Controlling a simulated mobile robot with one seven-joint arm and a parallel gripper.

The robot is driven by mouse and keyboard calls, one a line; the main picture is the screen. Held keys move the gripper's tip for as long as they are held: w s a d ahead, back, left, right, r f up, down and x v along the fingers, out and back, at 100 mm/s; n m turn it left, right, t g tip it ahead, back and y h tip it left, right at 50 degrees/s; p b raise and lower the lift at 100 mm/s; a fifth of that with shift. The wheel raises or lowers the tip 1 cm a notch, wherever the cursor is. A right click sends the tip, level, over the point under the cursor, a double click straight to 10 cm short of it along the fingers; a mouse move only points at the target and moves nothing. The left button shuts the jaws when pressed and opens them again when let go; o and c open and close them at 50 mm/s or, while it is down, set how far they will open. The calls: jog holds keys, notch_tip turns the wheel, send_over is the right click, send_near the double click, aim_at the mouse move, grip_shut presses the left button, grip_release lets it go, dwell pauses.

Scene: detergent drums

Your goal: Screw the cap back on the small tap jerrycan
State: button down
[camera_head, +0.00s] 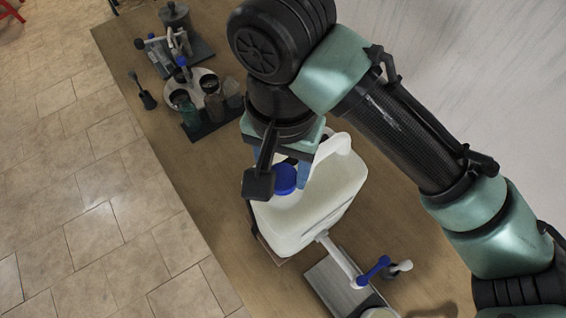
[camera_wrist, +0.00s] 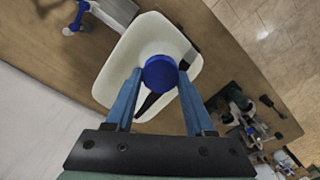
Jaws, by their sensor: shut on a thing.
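The small tap jerrycan (camera_head: 312,205) is a white can with a handle and a tap (camera_head: 342,260) low on its front side. It stands on the wooden table, and it also shows in the wrist view (camera_wrist: 118,70). The blue cap (camera_head: 286,178) is at the top of the can, and in the wrist view the cap (camera_wrist: 160,73) lies between my fingertips. My gripper (camera_wrist: 158,80) is shut on the cap, pointing down over the can. Whether the cap sits on the neck or just above it I cannot tell; the neck is hidden beneath it.
A grey tray (camera_head: 325,285) with a blue-handled tap part (camera_head: 374,270) lies in front of the can. Behind it stand a round white tray (camera_head: 205,78) with jars, a dark scoop (camera_head: 146,97) and a metal pot (camera_head: 174,15). Table edge is at left, a wall at right.

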jog(key=shift+m+p, duration=1.6)
jog(key=shift+p, duration=0.05)
jog(key=shift+s+m+p, duration=0.1)
jog(key=shift+m+p, duration=0.9)
jog(key=shift+f+m, duration=0.15)
jog(key=shift+m, duration=0.15)
jog(key=shift+p, duration=0.35)
jog(key=shift+m, duration=0.3)
jog(key=shift+m+p, duration=2)
jog(key=shift+p, duration=0.35)
jog(key=shift+m, duration=0.5)
